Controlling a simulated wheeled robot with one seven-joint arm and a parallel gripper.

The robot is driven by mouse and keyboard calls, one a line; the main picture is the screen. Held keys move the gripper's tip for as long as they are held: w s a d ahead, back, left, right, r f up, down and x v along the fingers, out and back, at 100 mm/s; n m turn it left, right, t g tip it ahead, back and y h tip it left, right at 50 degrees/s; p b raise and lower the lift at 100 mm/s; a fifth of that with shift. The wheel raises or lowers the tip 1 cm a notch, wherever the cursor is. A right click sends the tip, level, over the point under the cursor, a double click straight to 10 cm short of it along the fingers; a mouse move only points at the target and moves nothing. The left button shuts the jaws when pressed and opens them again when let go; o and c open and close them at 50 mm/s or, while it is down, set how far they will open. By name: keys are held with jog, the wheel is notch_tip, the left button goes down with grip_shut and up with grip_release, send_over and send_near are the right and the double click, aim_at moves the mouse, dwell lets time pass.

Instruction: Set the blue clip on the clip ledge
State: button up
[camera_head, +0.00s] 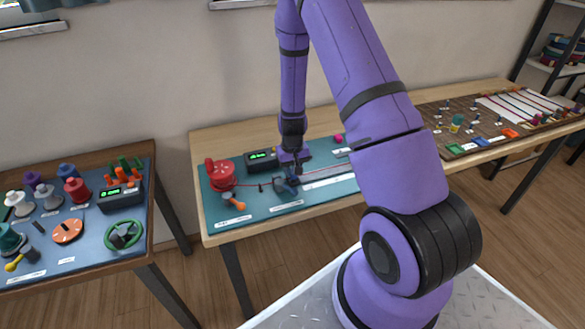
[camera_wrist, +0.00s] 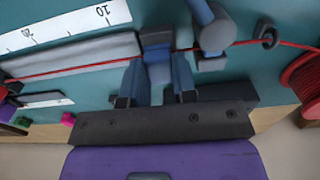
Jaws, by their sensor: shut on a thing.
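My gripper (camera_head: 291,168) is low over the middle table, by a dark blue device (camera_head: 287,184) on the teal board. In the wrist view, my gripper (camera_wrist: 158,92) has its two fingers on either side of a small blue piece (camera_wrist: 158,73), and it is shut on it. A dark block adjoins the piece; I cannot tell whether the piece is the blue clip or part of the device. On the right table's brown board, a small blue piece (camera_head: 482,141) lies between a red-orange one (camera_head: 510,133) and a green one (camera_head: 455,149). I cannot identify the clip ledge.
A red cord (camera_wrist: 75,69) runs past the fingers, through a dark eyelet (camera_wrist: 267,34), to a red spool (camera_wrist: 306,76). A ruler strip (camera_wrist: 60,27), grey bar (camera_wrist: 80,55) and blue-grey post (camera_wrist: 212,38) are close by. A dark display box (camera_head: 261,160) stands left of my gripper.

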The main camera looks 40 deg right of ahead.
jog(key=shift+f, duration=0.4)
jog(key=o, duration=1)
jog(key=shift+r, duration=4)
